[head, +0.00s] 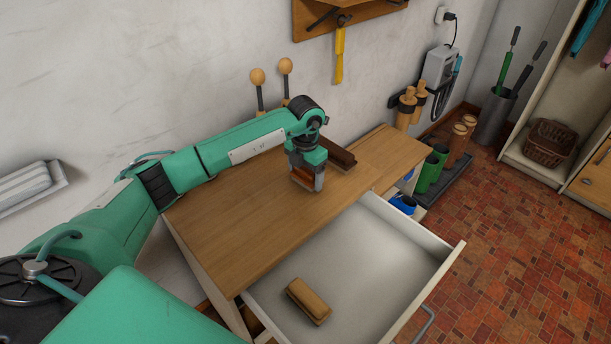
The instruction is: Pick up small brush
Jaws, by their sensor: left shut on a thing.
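My left gripper (306,184) points down over the wooden cabinet top (240,215). It is shut on a small brown brush (302,179), which is mostly hidden by the fingers. I cannot tell whether the brush touches the top or is just above it. A larger dark brown brush or block (341,157) lies just behind the gripper. A light-brown brush (309,300) lies in the open drawer (375,235). My right gripper is out of view.
The drawer stands open at the front, mostly empty. Two round-knobbed wooden handles (257,77) rise behind the cabinet by the wall. A wooden shelf (350,14) with a hanging yellow tool (339,56) is above. The cabinet top's left front part is clear.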

